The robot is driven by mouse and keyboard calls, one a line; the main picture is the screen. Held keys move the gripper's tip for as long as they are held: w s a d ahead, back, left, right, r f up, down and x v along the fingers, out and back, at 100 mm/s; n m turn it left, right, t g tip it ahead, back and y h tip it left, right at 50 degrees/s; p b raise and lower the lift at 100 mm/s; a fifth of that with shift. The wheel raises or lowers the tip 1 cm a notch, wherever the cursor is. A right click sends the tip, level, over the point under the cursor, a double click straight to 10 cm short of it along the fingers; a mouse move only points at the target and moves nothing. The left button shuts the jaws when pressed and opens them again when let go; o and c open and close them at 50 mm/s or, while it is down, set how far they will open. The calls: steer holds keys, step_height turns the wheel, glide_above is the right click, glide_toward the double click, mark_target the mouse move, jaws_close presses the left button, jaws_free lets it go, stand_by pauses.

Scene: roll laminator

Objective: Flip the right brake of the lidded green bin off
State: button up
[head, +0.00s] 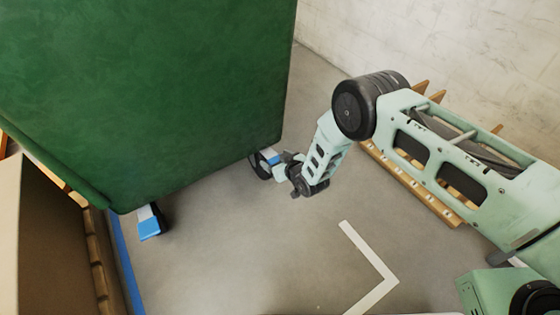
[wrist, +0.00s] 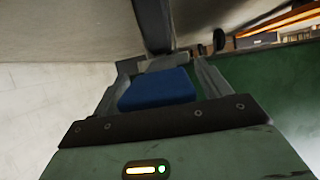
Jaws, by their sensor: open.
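The green bin (head: 150,90) fills the upper left of the head view; its lid is not in view. Its right caster carries a blue brake pedal (head: 269,156) under the bin's near right corner. The left caster's blue brake pedal (head: 149,228) shows at the left. My gripper (head: 282,161) is low over the floor, right at the right caster. In the wrist view the right brake's blue pedal (wrist: 157,89) lies between my open fingers (wrist: 162,66). I cannot tell whether they touch it. The dark caster part (wrist: 152,25) shows just beyond.
A wooden pallet (head: 415,187) lies along the pale wall (head: 430,40) behind my arm. A cardboard box (head: 45,240) stands at the left, beside a blue floor line (head: 126,262). The grey floor in the middle is clear, with a white corner marking (head: 372,268).

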steer(key=p+v, duration=0.7)
steer(key=v, duration=1)
steer(key=shift+s+r, duration=0.1)
steer(key=shift+s, duration=0.05)
steer(key=s+a+r+g+h, duration=0.1)
steer(key=a+r+g, duration=0.15)
steer(key=r, duration=0.85)
steer(key=s+a+r+g+h, duration=0.1)
steer(key=a+r+g, duration=0.15)
steer(key=r, duration=0.85)
steer(key=s+d+r+g+h, duration=0.2)
steer(key=s+d+r, duration=0.2)
steer(key=s+r, duration=0.3)
steer(key=s+d+r+g+h, duration=0.15)
steer(key=s+d+r, duration=0.3)
steer(key=s, duration=0.45)
steer(key=s+d+r+g+h, duration=0.1)
steer(key=s+d+r+g, duration=0.1)
steer(key=s+d+r, duration=0.35)
steer(key=s+a+r+p, duration=0.1)
steer(key=s+r+p, duration=0.2)
steer(key=r+p, duration=3)
steer(key=shift+n, duration=0.4)
